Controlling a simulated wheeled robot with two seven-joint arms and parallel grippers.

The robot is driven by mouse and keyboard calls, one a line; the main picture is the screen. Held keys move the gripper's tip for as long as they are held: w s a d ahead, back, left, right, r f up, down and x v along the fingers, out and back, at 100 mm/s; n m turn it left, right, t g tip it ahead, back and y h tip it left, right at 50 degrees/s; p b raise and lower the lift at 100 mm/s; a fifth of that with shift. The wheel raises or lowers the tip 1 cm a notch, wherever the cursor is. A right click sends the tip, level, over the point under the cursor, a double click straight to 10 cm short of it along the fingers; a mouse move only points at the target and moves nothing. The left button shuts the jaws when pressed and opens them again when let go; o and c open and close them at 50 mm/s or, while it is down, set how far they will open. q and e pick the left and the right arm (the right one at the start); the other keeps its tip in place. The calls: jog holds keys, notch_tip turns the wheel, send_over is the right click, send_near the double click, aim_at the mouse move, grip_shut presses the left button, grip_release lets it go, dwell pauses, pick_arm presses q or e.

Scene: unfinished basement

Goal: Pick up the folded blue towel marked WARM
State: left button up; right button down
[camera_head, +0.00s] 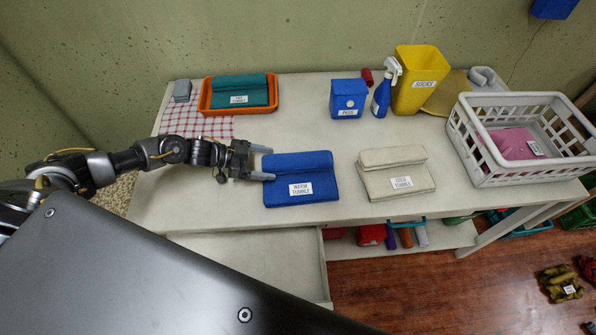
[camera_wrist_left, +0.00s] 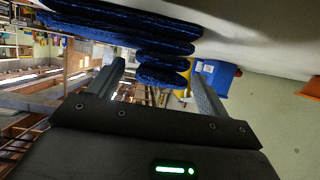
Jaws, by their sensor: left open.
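The folded blue towel (camera_head: 318,172) lies on the white table near its front edge, its white label reading WARM TUMBLE. My left gripper (camera_head: 267,163) is at the towel's left edge, its open fingers pointing right, one towards the back and one towards the front. In the left wrist view the towel (camera_wrist_left: 105,28) fills the top, and its stacked folds show between the two open fingers of the left gripper (camera_wrist_left: 157,66). I cannot tell whether the fingers touch the cloth. My right gripper is not in view.
A beige folded towel (camera_head: 376,183) lies to the right. Behind are an orange tray (camera_head: 204,101) with a teal towel, a blue box (camera_head: 348,92), a spray bottle (camera_head: 381,98) and a yellow bin (camera_head: 416,82). A white basket (camera_head: 480,165) stands right. An open drawer (camera_head: 250,262) is below.

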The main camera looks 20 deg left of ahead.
pick_arm(q)
jog(key=shift+x, duration=1.45)
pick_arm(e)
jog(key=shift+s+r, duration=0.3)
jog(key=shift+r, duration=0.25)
pick_arm(q)
jog(key=shift+c, duration=0.5)
jog(key=c, duration=1.1)
jog(key=shift+o, duration=0.2)
jog(key=shift+r, duration=0.15)
jog(key=shift+r, duration=0.6)
jog(key=s+d+r+b, duration=0.2)
jog(key=s+d+r, duration=0.5)
jog(key=s+r, duration=0.4)
jog(key=shift+s+d+r+b, duration=0.3)
jog(key=shift+s+r+b, duration=0.05)
jog(key=shift+s, duration=0.1)
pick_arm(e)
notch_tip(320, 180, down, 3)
